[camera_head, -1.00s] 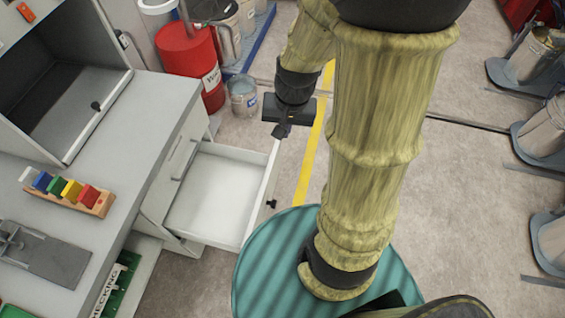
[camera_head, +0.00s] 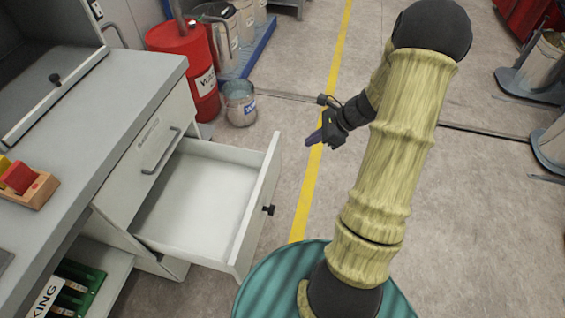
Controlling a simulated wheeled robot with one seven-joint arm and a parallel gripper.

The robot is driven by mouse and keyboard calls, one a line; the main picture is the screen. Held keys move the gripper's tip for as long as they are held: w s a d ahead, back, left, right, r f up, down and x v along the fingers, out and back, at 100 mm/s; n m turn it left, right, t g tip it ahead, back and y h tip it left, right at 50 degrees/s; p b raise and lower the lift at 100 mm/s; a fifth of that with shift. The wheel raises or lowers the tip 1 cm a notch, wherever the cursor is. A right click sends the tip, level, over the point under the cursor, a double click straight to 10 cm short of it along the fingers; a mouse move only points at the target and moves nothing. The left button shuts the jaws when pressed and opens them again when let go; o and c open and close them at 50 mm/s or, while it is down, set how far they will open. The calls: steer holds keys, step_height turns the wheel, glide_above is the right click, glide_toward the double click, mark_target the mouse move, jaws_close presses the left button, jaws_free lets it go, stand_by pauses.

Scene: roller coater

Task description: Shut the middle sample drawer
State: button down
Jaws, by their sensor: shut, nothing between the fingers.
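The open sample drawer (camera_head: 207,196) is pulled far out of the grey bench, below a closed drawer with a bar handle (camera_head: 160,150). Its inside is white and looks empty.
A red drum (camera_head: 187,65) and a metal bucket (camera_head: 240,103) stand behind the drawer. The bench top (camera_head: 110,105) is at left, with a wooden block holder (camera_head: 33,190). Below is a shelf with a green rack (camera_head: 80,290).

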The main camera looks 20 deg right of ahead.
steer(key=d+f+m, duration=0.1)
steer(key=w+d+f+m+t+b, duration=0.1)
steer(key=f, duration=0.1)
steer(key=shift+d+f, duration=0.15)
steer(key=shift+d, duration=0.1)
steer(key=shift+f, duration=0.1)
steer(key=b, duration=0.3)
glide_toward(274, 153)
steer(key=x, duration=0.5)
steer(key=shift+s+f, duration=0.15)
steer(key=shift+f, duration=0.3)
steer(key=shift+a, duration=0.2)
steer(key=shift+w, duration=0.3)
